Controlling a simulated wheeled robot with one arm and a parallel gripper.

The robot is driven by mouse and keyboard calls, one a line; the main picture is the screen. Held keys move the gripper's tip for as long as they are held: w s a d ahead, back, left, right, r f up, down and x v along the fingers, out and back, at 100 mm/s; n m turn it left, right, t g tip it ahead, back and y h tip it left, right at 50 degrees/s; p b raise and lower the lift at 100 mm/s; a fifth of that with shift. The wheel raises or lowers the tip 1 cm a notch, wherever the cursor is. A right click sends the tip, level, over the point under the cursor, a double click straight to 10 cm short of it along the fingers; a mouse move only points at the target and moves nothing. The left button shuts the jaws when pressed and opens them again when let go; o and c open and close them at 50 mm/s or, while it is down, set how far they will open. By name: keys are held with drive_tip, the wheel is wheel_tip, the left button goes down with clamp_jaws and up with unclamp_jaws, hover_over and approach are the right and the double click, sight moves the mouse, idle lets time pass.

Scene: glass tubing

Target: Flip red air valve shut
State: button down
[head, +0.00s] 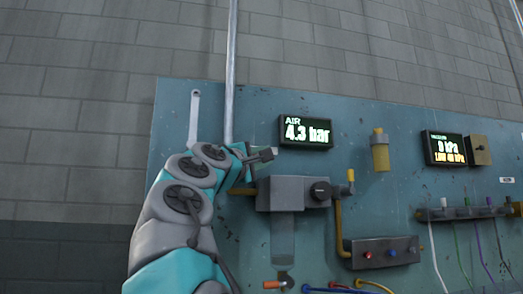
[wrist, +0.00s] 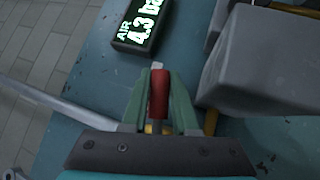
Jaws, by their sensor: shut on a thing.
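The red air valve handle (wrist: 158,95) shows in the wrist view between the two green fingers of my gripper (wrist: 160,88). The fingers are shut on it, and a pale metal tip sticks out past its far end. A bit of yellow fitting (wrist: 154,128) shows at the base of the fingers. In the head view my gripper (head: 268,155) is at the upright pipe, above the yellow pipe stub, and my arm hides the red handle there. The AIR display (head: 306,132) reads 4.3 bar.
A grey regulator block (head: 290,193) with a black knob sits just right of and below my gripper. A vertical metal pipe (head: 231,70) runs up the wall. A yellow cylinder (head: 380,152), a vacuum display (head: 444,148) and a button box (head: 385,252) are farther right on the blue panel.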

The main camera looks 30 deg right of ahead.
drive_tip(key=shift+d+f+m+g+y, duration=0.15)
drive_tip(key=shift+f+m+g+y, duration=0.15)
drive_tip(key=shift+f+m+g, duration=0.35)
drive_tip(key=c, duration=0.7)
unclamp_jaws()
drive_tip(key=shift+r, duration=0.1)
drive_tip(key=b+v, duration=0.1)
drive_tip(key=v, duration=0.7)
drive_tip(key=shift+s, duration=0.1)
